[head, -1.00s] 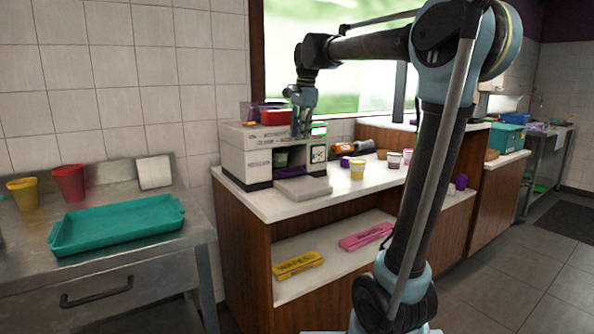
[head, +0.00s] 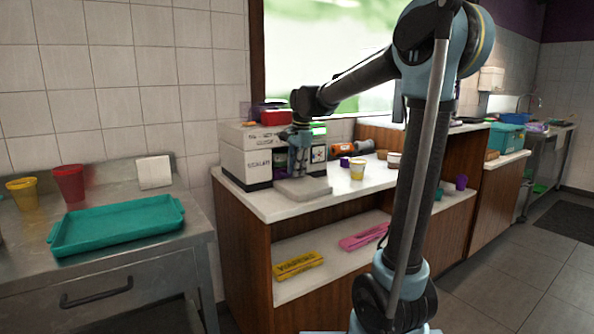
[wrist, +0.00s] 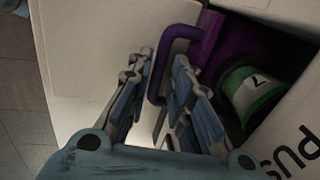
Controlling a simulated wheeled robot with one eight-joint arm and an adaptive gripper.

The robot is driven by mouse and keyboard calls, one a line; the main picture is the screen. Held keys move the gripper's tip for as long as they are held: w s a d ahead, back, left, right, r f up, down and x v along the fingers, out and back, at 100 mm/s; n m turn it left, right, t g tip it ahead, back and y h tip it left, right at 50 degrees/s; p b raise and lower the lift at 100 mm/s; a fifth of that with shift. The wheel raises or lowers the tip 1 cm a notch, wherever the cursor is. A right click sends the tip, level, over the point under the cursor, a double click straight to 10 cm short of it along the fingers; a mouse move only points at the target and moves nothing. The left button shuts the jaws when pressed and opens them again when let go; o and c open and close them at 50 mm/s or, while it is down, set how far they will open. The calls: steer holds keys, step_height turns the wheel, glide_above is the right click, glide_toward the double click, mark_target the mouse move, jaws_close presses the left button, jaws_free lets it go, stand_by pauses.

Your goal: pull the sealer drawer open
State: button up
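The sealer (head: 246,163) is a white boxy machine on the white counter, left of centre in the head view. In the wrist view a purple handle (wrist: 157,70) sticks out from a purple drawer part (wrist: 212,32) in the sealer's dark opening. A white cup with a green band (wrist: 252,92) stands inside that opening. My gripper (head: 300,168) is low at the sealer's front. In the wrist view, my gripper (wrist: 162,66) has its fingers apart, one on each side of the handle bar. I cannot tell whether either finger touches the bar.
A pale slab (head: 303,189) lies below my gripper at the sealer's front. A red box (head: 275,117) sits on the sealer. A teal tray (head: 118,225) lies on the metal table at left.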

jaws_close()
steer(key=shift+s+d, duration=0.15)
steer(key=shift+s, duration=0.05)
steer(key=s+d, duration=0.8)
steer(key=s, duration=0.5)
steer(key=shift+d, duration=0.35)
steer(key=shift+w, duration=0.1)
jaws_free()
